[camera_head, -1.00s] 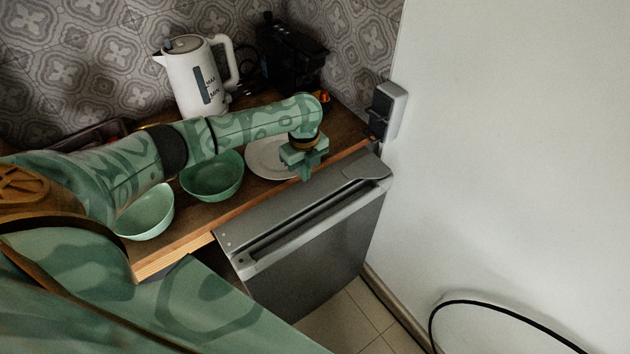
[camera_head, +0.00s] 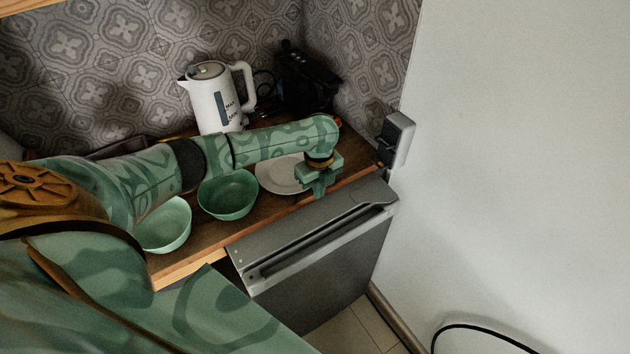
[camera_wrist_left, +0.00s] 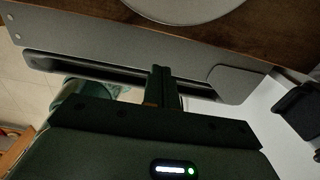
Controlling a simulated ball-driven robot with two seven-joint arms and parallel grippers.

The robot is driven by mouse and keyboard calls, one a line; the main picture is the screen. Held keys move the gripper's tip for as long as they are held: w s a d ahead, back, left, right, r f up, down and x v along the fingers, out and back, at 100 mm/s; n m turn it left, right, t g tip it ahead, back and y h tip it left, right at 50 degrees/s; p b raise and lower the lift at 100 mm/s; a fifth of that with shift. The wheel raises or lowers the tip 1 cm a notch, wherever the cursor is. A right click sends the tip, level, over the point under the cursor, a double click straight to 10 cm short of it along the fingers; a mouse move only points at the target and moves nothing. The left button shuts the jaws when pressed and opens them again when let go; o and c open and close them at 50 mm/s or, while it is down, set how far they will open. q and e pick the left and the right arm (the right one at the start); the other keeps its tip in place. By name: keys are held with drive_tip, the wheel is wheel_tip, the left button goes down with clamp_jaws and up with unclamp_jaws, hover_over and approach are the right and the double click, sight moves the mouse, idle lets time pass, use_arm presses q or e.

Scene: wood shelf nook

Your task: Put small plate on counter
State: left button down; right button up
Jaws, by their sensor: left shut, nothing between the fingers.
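The white plate (camera_head: 276,177) lies flat on the wooden counter (camera_head: 218,238), partly hidden behind my left arm and gripper. In the left wrist view its rim shows at the top edge (camera_wrist_left: 180,14). My left gripper (camera_head: 319,191) is shut and empty. It is at the plate's right front side, above the counter's front edge and the grey appliance. In the left wrist view its closed fingers (camera_wrist_left: 163,88) appear in front of the appliance, apart from the plate. My right gripper is not in view.
Two green bowls, a darker one (camera_head: 229,195) and a paler one (camera_head: 166,228), stand left of the plate. A white kettle (camera_head: 212,100) and a black machine (camera_head: 304,80) stand behind. A grey appliance (camera_head: 320,245) is below the counter edge. A white wall (camera_head: 510,150) bounds the right.

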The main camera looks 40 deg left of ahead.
use_arm(q)
wheel_tip(320, 180, up, 6)
drive_tip(key=p, duration=0.1)
drive_tip(key=shift+r, duration=0.2)
drive_tip(key=shift+s+a, duration=0.1)
